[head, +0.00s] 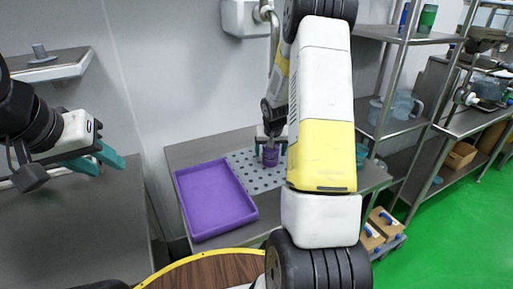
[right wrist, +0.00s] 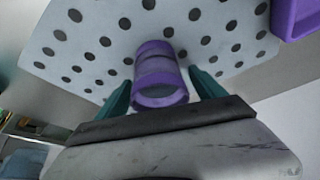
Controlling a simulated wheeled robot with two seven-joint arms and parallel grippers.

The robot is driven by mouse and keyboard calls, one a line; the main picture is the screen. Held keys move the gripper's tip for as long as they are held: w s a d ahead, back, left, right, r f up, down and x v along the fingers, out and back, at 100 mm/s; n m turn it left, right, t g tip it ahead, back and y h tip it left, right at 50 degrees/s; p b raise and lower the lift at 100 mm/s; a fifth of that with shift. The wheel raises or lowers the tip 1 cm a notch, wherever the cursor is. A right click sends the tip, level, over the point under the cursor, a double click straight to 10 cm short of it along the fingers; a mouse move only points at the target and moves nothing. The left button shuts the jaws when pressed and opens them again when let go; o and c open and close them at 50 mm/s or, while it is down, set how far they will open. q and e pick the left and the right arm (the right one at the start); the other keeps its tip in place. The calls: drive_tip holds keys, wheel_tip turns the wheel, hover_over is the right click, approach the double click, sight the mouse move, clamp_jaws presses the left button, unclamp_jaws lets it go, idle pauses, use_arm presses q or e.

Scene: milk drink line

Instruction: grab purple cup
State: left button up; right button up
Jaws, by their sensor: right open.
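The purple cup (head: 270,156) stands on the perforated metal plate of the far table in the head view, just right of the purple tray. In the right wrist view the cup (right wrist: 158,76) sits between the two teal fingers of my right gripper (right wrist: 160,95), with a visible gap on each side. My right gripper (head: 271,143) is open around the cup. Its arm hides part of the plate and table in the head view. My left gripper (head: 106,160) is at the left, over the grey counter, with its teal fingers apart and nothing between them.
The purple tray (head: 190,176) lies on the table left of the perforated plate (head: 240,160); its edge (right wrist: 297,30) also shows in the right wrist view. A wall stands behind the table. Metal shelves (head: 385,130) are on the right. A round wooden top (head: 205,270) is in front.

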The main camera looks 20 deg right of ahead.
drive_tip(key=shift+f, duration=0.25)
clamp_jaws()
